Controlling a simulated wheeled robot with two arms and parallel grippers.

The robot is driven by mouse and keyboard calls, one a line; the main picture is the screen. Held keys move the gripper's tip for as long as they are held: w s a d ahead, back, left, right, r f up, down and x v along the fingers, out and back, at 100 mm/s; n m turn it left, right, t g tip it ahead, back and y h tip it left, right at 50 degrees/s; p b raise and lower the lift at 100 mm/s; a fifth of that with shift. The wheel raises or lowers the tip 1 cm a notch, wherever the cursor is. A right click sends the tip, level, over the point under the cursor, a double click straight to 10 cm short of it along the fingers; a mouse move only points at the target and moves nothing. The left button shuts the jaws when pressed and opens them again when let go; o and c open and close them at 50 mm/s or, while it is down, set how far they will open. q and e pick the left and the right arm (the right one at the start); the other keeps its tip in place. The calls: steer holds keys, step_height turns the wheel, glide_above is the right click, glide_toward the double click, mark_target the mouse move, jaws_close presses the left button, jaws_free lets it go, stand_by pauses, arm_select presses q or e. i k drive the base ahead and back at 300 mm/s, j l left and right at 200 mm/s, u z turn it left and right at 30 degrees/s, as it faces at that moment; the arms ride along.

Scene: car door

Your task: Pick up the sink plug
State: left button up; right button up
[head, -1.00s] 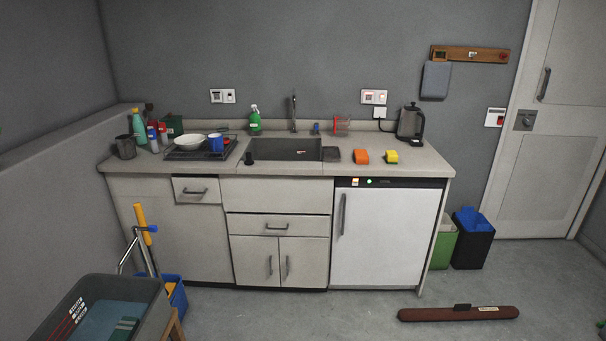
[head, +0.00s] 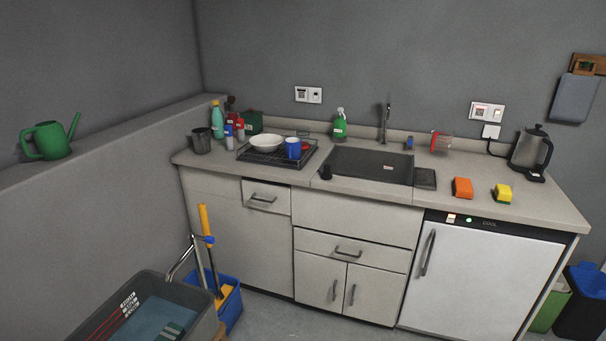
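The likely sink plug is a small black cylinder-like piece (head: 325,172) standing on the counter by the front left corner of the sink; it is too small to be sure. The dark sink basin (head: 366,166) is set into the counter below a tap (head: 385,123). A small light and reddish item (head: 388,167) shows in the sink; I cannot tell what it is. Neither of my grippers shows in the head view.
The counter (head: 420,197) also holds a dish rack (head: 262,157) with a bowl and blue mug, an orange sponge (head: 462,188), a yellow sponge (head: 503,193) and a kettle (head: 530,150). A grey crate (head: 190,305) and blue bucket (head: 232,308) stand at front left.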

mark_target(327, 175)
steer(key=i+l+u, duration=0.25)
steer(key=l+u, duration=0.15)
steer(key=i+l+u, duration=0.2)
steer(key=l+u, duration=0.25)
